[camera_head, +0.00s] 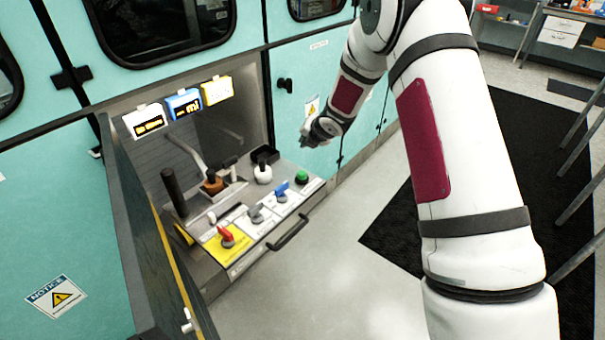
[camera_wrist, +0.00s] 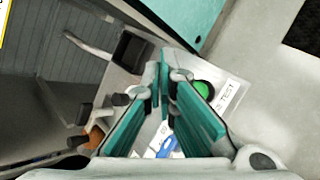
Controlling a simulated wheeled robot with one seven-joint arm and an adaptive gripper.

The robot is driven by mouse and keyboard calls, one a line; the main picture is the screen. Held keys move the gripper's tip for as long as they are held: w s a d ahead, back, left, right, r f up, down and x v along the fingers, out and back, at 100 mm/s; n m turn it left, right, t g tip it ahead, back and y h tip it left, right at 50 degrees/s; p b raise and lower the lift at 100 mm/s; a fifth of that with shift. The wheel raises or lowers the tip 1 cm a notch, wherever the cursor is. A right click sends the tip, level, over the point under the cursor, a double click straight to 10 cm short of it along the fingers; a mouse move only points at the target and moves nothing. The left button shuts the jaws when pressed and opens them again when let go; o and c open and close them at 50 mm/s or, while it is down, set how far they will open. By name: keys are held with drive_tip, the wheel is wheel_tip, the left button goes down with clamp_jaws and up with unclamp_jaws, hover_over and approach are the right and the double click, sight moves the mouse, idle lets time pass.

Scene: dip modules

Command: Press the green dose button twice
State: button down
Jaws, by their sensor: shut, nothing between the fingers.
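The green dose button (camera_head: 302,176) is a round green cap at the right end of the control panel (camera_head: 262,222) in the head view. In the wrist view the green button (camera_wrist: 207,90) shows just right of the fingertips, partly covered by a finger. My gripper (camera_head: 306,142) is above the panel's right end, apart from the button in the head view. In the wrist view my gripper's teal-padded fingers (camera_wrist: 163,88) come together at the tips with nothing between them. The wrist view does not clearly show the height of the fingertips above the panel.
A blue switch (camera_head: 281,189), a grey switch (camera_head: 256,212) and a red switch (camera_head: 226,236) line the panel to the left. Behind stand a white knob (camera_head: 263,172) and a black open box (camera_head: 264,154). An open dark door (camera_head: 150,240) stands at the left. The floor in front is clear.

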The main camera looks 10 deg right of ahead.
drive_tip(key=b, duration=0.5)
hover_over(305, 172)
wheel_tip(305, 172, down, 7)
drive_tip(key=shift+a+r, duration=0.1)
drive_tip(key=shift+f+b, duration=0.65)
drive_tip(key=shift+f, duration=0.35)
idle(0.4)
drive_tip(key=shift+s+f+b, duration=0.1)
drive_tip(key=shift+f+b, duration=0.3)
drive_tip(key=shift+b, duration=0.1)
drive_tip(key=shift+f+b, duration=0.65)
idle(0.8)
drive_tip(key=shift+r, duration=0.15)
drive_tip(key=shift+r+p, duration=0.65)
drive_tip(key=shift+r, duration=0.25)
drive_tip(key=shift+r, duration=0.1)
drive_tip(key=shift+r+p, duration=1.75)
drive_tip(key=shift+r, duration=0.7)
